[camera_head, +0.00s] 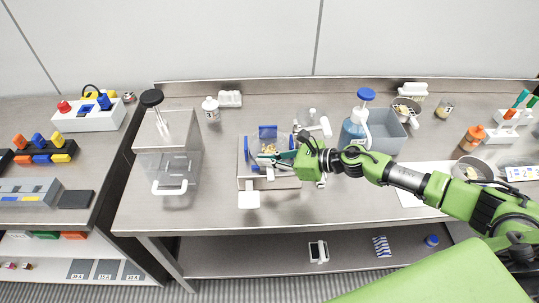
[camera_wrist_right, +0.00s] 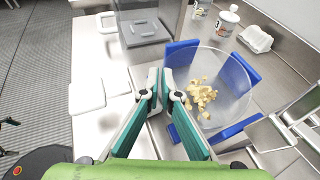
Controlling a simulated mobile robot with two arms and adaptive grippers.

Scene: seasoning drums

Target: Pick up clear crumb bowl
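The clear crumb bowl (camera_head: 265,146) is a see-through round bowl with yellowish crumbs in its bottom. It sits among blue upright posts on a low metal stand (camera_head: 285,183), and it also shows in the right wrist view (camera_wrist_right: 228,82). My right gripper (camera_head: 262,161) reaches in from the right, at the bowl's front side. In the right wrist view its teal fingers (camera_wrist_right: 161,82) come nearly together at the bowl's left edge, and the thin wall appears to be between the tips. The exact contact is hard to see through the clear wall. My left gripper is not in view.
A large metal box with a black knob (camera_head: 170,150) stands to the left. A blue-capped pump bottle (camera_head: 355,131) and a grey bin (camera_head: 388,135) stand right of the bowl, close behind my arm. A white bottle (camera_head: 211,110) stands behind.

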